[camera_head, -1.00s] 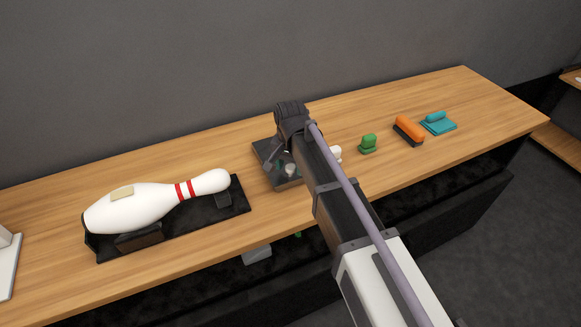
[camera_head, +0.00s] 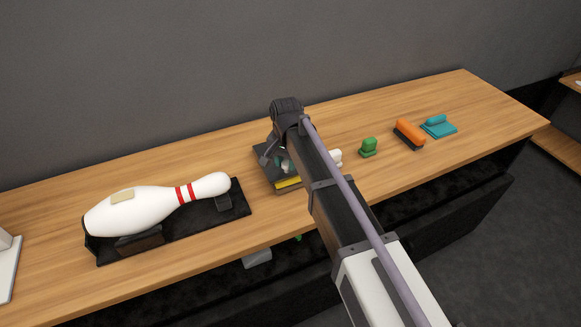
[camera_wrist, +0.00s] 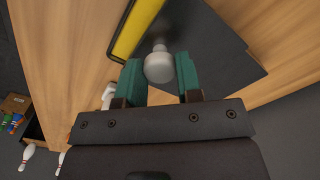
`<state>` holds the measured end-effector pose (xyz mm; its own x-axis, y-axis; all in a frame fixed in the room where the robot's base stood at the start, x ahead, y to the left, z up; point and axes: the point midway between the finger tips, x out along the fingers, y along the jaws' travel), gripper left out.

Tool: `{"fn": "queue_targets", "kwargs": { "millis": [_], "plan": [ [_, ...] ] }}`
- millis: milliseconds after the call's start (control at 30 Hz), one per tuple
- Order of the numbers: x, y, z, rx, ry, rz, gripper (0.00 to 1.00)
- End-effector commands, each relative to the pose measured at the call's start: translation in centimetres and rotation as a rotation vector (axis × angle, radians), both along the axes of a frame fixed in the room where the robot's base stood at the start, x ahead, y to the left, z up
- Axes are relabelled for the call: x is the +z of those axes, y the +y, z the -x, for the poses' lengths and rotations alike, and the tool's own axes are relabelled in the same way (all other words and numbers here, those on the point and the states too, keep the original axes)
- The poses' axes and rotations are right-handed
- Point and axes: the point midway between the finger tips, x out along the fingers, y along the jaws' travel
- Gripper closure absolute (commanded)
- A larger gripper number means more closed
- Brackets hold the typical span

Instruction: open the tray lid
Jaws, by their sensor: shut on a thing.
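The tray lid (camera_wrist: 225,45) is a dark flat panel with a round pale grey knob (camera_wrist: 159,65). My gripper (camera_wrist: 159,78) has its two teal fingers closed on the knob, one on each side. A yellow strip of the tray (camera_wrist: 134,27) shows beside the lid's edge in the wrist view. In the head view the lid (camera_head: 268,154) and the yellow strip (camera_head: 288,183) show at the middle of the wooden counter. My arm hides much of the tray there, and my gripper (camera_head: 284,165) is partly hidden too.
A white bowling pin (camera_head: 150,203) lies on a black stand left of the tray. A green object (camera_head: 368,147), an orange brush (camera_head: 409,132) and a teal item (camera_head: 438,125) sit to the right. A grey wall (camera_head: 200,60) rises behind the counter.

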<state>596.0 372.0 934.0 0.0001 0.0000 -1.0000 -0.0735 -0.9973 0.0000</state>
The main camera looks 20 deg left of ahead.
Motion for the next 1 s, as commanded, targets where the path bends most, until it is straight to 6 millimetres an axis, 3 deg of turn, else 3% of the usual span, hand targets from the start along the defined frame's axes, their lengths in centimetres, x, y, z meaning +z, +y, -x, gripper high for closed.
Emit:
{"fn": "queue_targets", "kwargs": {
  "millis": [100, 300, 633, 667, 900, 1000],
  "plan": [
    [0.0, 2.5, -2.9, 0.001, 0.000, 0.000, 1.00],
    [0.0, 5.2, -6.0, 0.001, 0.000, 0.000, 1.00],
    [0.0, 5.4, -6.3, 0.000, 0.000, 0.000, 1.00],
    [0.0, 5.4, -6.3, 0.000, 0.000, 0.000, 0.67],
    [0.0, 5.4, -6.3, 0.000, 0.000, 0.000, 0.44],
    [0.0, 5.4, -6.3, 0.000, 0.000, 0.000, 0.42]
  ]
}}
